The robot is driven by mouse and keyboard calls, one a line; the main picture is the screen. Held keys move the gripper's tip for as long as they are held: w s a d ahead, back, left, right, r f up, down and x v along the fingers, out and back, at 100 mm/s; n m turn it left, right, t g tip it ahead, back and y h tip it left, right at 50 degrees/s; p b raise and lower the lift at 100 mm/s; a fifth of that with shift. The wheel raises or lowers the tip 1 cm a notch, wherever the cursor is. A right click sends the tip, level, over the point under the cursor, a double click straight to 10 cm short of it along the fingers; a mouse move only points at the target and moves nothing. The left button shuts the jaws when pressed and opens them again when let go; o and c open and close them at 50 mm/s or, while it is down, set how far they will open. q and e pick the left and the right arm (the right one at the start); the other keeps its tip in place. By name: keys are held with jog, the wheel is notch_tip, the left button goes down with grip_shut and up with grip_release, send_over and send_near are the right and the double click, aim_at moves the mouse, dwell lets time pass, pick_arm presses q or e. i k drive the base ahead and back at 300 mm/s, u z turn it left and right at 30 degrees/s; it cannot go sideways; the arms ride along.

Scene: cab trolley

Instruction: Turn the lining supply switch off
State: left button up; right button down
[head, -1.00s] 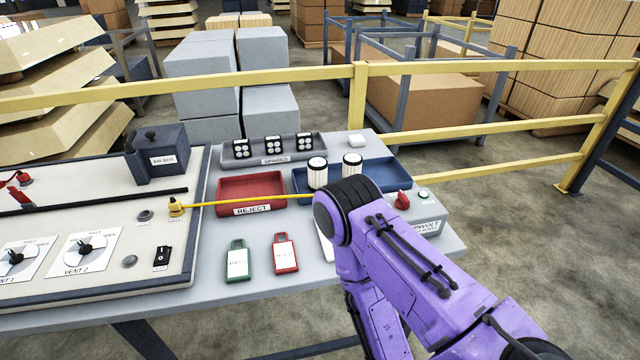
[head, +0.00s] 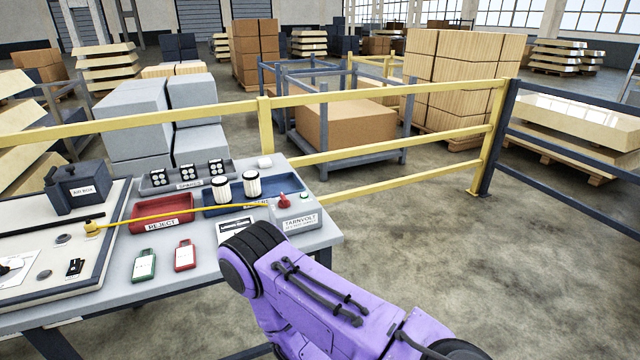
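A grey supply box (head: 300,222) labelled TARNVOLT stands at the right end of the table; its smaller print is too small to read. A red knob (head: 284,201) sits on its top, with a small green button or lamp (head: 304,195) to the right. Whether the knob is on or off cannot be told. A yellow lead (head: 180,212) runs from a yellow plug (head: 92,229) on the left panel toward the box. My purple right arm rises from the lower right, in front of the table; its gripper does not show. My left gripper is out of view.
A red REJECT tray (head: 140,214), a blue tray (head: 290,184) with two white cylinders, and a grey SPARES tray (head: 150,183) stand on the table (head: 215,283). Green (head: 144,266) and red (head: 184,256) tags lie in front. A yellow rail (head: 400,159) runs behind.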

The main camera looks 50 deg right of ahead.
aim_at(283, 203)
jog(key=k, duration=0.35)
jog(key=z, duration=1.95)
jog(key=i, duration=0.35)
jog(key=z, duration=0.1)
